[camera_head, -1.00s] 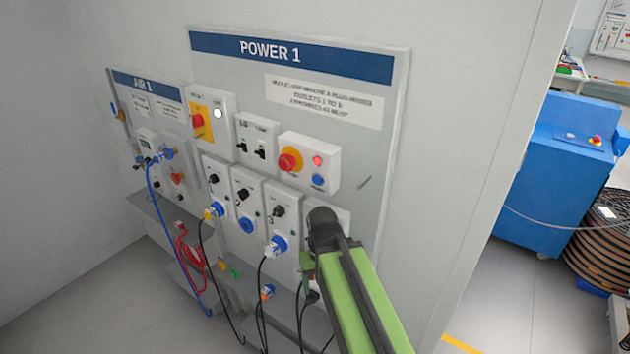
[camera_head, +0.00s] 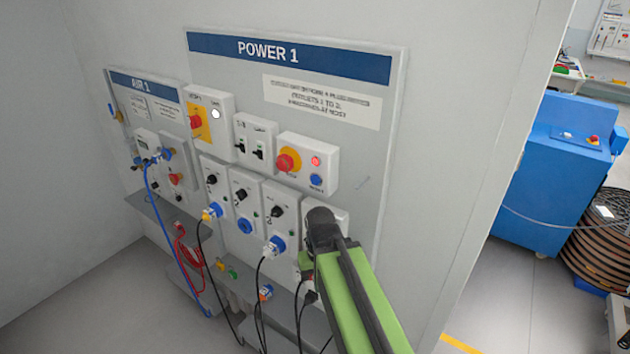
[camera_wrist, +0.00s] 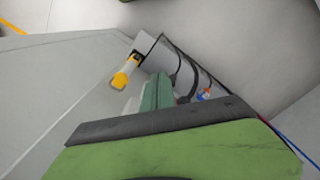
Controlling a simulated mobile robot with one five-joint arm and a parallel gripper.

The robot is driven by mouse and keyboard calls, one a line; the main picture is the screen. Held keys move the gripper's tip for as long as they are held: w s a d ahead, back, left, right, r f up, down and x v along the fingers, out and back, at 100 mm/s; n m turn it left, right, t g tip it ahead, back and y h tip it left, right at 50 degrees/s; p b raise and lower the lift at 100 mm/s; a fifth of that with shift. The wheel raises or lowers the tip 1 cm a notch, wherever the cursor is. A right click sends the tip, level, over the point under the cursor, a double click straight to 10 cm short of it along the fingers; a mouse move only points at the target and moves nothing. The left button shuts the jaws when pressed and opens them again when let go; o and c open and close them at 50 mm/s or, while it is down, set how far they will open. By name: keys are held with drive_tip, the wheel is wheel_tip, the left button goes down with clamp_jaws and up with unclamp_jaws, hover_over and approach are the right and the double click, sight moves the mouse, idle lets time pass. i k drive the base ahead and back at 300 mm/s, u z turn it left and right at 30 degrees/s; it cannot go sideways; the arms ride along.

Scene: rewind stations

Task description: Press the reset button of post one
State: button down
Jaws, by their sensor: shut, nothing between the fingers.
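The POWER 1 board (camera_head: 370,150) hangs on the wall in the head view. On it, a white box (camera_head: 330,152) carries a red stop knob on yellow (camera_head: 288,160), a red lamp (camera_head: 315,161) and a blue button (camera_head: 316,180) with a small label, too blurred to read surely. My green arm reaches up from the lower right, its dark joint in front of the rightmost outlet, below the blue button. My gripper (camera_wrist: 155,93) shows in the wrist view as a narrow green piece, shut and empty. The blue button cannot be made out in the wrist view.
Outlets with blue plugs (camera_head: 275,246) and hanging black cables sit below the box. The AIR 1 board (camera_head: 150,85) with blue and red hoses is at left. A yellow-ended fitting (camera_wrist: 125,74) shows in the wrist view. A blue machine (camera_head: 560,170) stands at right beyond the wall edge.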

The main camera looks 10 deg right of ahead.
sight(315, 180)
drive_tip(key=u, duration=0.4)
drive_tip(key=k, duration=0.4)
drive_tip(key=u, duration=0.6)
drive_tip(key=k, duration=1.05)
drive_tip(key=u, duration=0.8)
drive_tip(key=i, duration=0.6)
drive_tip(key=u, duration=0.25)
drive_tip(key=k, duration=0.8)
drive_tip(key=z, duration=0.2)
drive_tip(key=i, duration=0.95)
drive_tip(key=u, duration=0.1)
